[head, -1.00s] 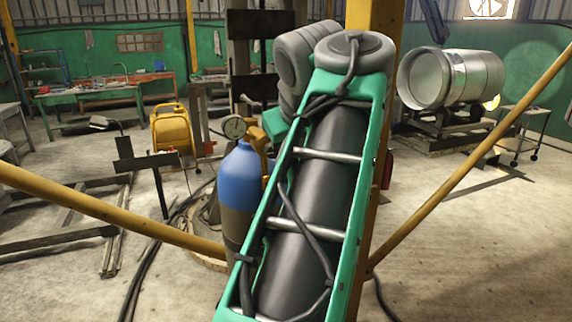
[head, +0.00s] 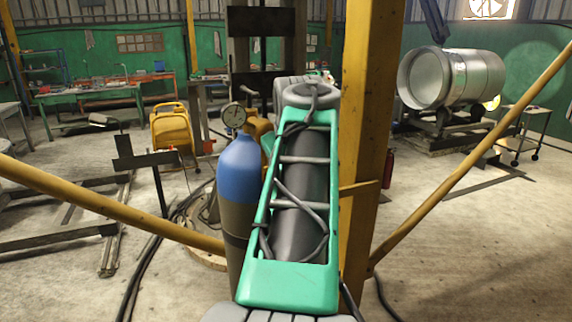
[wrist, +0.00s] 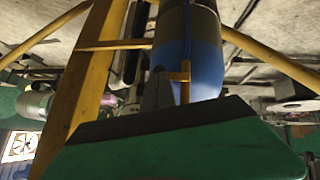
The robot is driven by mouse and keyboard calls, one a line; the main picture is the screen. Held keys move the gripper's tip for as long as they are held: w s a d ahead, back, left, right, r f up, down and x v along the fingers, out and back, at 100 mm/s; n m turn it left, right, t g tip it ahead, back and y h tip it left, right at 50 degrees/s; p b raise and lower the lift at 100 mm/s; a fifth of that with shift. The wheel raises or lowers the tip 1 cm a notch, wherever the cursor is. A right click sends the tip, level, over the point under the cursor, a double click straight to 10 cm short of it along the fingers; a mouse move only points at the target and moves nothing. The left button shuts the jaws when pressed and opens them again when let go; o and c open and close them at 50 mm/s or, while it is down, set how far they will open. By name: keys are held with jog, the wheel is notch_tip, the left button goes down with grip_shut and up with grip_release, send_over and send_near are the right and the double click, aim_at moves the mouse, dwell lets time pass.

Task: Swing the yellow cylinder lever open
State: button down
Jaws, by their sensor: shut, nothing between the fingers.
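The blue-topped gas cylinder (head: 238,185) stands upright just left of my arm in the head view. Its yellow lever (head: 262,135) is at the top, partly hidden behind my arm. In the wrist view, which is turned upside down, the cylinder (wrist: 203,60) is in the upper middle and the yellow lever (wrist: 183,76) shows in front of its blue part. My gripper (wrist: 157,88) appears as a dark grey tip, shut and empty, close to the lever's left side in that view. Whether it touches the lever cannot be told. My arm hides the gripper in the head view.
A round gauge (head: 233,115) sits on the cylinder's top. A yellow column (head: 366,130) with a short side bar (head: 360,188) stands right of my arm. Sloping yellow braces (head: 110,208) flank it. Cables lie on the floor at left.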

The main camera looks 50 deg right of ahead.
jog(key=shift+w+d+f, duration=0.2)
jog(key=shift+d+f, duration=0.05)
jog(key=shift+f, duration=0.1)
jog(key=shift+a, duration=0.1)
